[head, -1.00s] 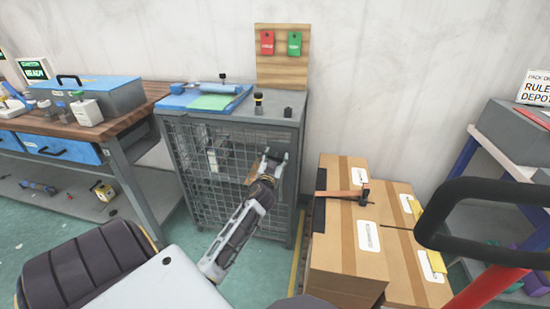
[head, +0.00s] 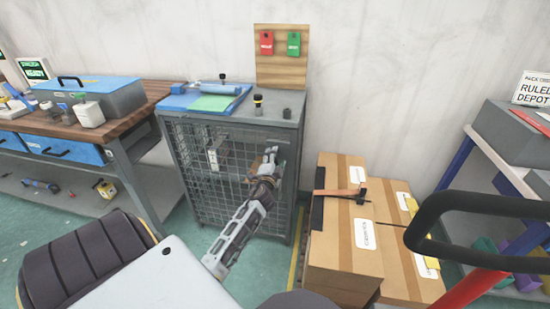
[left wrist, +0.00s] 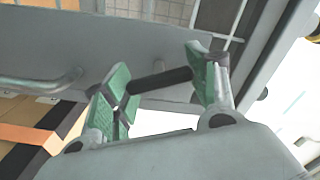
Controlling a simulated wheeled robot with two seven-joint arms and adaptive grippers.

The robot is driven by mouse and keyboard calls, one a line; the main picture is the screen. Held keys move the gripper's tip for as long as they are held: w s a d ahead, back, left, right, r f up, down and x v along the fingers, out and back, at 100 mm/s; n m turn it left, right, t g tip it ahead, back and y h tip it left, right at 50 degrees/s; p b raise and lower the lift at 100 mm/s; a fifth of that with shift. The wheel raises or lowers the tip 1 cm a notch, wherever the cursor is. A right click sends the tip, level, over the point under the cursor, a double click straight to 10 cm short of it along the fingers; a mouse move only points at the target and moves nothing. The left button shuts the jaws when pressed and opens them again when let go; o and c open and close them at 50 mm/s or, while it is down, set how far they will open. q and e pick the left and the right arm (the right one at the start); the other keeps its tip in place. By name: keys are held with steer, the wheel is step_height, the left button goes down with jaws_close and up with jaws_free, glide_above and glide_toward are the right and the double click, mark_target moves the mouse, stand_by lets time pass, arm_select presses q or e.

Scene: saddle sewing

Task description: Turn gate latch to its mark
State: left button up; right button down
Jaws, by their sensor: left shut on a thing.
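The grey wire-mesh cage cabinet (head: 222,165) stands against the wall, and my left arm reaches to the upper right of its front. My left gripper (head: 270,153) is at the gate's right frame. In the left wrist view, its green-padded fingers (left wrist: 163,84) are shut on a dark bar, the gate latch (left wrist: 160,79), which spans between the pads. In the head view the fingers hide most of the latch. I cannot make out its mark. My right gripper is not in view.
Cardboard boxes (head: 342,245) with a hammer (head: 345,193) on top stand right of the cage. A black loop handle (head: 480,205) is at the near right. A workbench (head: 125,125) stands left. Red and green tags (head: 266,43) hang on a board above the cage.

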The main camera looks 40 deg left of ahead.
arm_select(q)
steer(key=shift+m, duration=1)
steer(key=shift+d+f+m+p, duration=0.1)
steer(key=shift+m+p, duration=0.35)
steer(key=shift+m, duration=0.85)
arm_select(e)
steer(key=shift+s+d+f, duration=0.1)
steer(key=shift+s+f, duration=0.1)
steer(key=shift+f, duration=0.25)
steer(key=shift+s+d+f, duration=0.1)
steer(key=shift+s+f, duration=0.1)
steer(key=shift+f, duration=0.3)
arm_select(q)
steer(key=o, duration=1)
steer(key=shift+o, duration=0.2)
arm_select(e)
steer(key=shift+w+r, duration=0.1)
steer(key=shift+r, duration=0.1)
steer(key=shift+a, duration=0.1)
